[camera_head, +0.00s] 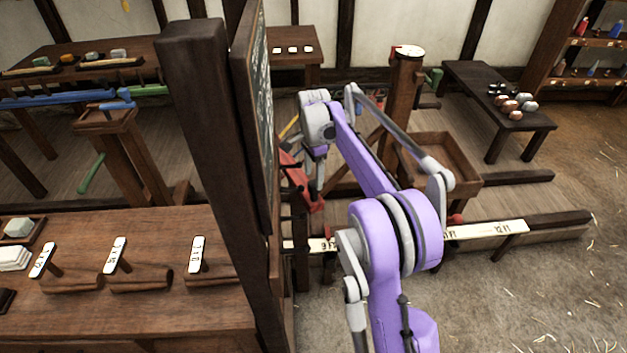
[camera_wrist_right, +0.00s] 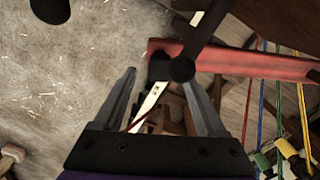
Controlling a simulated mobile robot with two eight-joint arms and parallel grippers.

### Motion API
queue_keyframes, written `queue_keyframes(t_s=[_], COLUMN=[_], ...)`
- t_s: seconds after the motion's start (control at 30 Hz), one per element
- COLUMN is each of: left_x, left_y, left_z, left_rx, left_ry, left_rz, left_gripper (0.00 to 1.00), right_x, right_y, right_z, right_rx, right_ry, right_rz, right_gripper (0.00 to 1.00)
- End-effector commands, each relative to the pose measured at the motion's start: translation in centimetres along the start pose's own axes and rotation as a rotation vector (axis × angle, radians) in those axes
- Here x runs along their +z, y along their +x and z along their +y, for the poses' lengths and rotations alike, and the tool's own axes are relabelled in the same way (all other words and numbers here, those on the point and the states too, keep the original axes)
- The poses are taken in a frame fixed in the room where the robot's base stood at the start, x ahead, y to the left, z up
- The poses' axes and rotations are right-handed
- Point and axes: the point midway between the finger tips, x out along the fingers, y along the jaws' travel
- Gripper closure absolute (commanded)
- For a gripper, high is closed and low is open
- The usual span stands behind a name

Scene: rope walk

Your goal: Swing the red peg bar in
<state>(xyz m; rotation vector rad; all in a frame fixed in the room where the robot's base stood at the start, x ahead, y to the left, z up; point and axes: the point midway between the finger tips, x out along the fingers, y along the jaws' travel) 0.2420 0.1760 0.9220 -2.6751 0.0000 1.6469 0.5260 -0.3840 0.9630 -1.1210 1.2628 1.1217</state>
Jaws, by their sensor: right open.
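The red peg bar (camera_head: 291,177) shows in the head view just right of the dark post and board, partly hidden by my right gripper. In the right wrist view the red bar (camera_wrist_right: 250,62) runs across the upper right, its left end just past the fingertips. A dark rod with a round knob (camera_wrist_right: 182,70) crosses in front of it, and a dark block sits beside the knob. My right gripper (camera_wrist_right: 158,78) is open, with the knob and block around its fingertips; I cannot tell if they touch. In the head view this gripper (camera_head: 314,186) is at the bar. My left gripper is out of view.
A thick dark post (camera_head: 205,120) and chalkboard (camera_head: 257,110) stand close left of my right arm. A marked white measuring strip (camera_head: 487,230) lies low behind the arm. A wooden tray (camera_head: 437,150) stands to the right. Coloured ropes (camera_wrist_right: 280,100) hang right of the gripper.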

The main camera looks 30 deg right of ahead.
Motion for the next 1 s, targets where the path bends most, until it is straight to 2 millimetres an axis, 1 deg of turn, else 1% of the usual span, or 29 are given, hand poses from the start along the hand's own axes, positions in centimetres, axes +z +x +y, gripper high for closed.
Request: queue_keyframes(t_s=[0.03,0.1,0.2,0.33,0.5,0.77,0.8,0.87,1.0], left_x=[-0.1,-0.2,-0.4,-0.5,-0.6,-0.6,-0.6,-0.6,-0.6], left_y=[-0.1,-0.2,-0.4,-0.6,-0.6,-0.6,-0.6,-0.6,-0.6], left_z=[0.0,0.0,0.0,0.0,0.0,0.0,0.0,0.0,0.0], left_rx=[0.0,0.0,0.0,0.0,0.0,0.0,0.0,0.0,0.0], left_ry=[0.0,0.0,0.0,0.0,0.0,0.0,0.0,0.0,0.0], left_rz=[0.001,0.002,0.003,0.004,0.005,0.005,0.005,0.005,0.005], left_gripper=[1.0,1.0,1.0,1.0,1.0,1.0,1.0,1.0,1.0], right_x=[0.0,0.0,0.0,0.0,0.0,0.0,0.0,0.1,1.2], right_y=[-1.3,-2.8,-4.7,-6.6,-7.7,-7.8,-7.8,-7.8,-8.1], right_z=[0.0,0.0,0.0,-0.1,0.0,0.0,0.0,0.1,0.9], right_rx=[0.0,0.0,0.0,0.0,0.0,0.0,0.0,-0.001,-0.018], right_ry=[0.0,0.0,0.0,0.0,0.0,0.0,-0.001,-0.007,-0.07], right_rz=[0.0,0.0,0.0,0.0,0.0,0.0,0.0,0.0,0.005], right_gripper=[0.26,0.26,0.26,0.26,0.26,0.26,0.33,0.44,0.69])
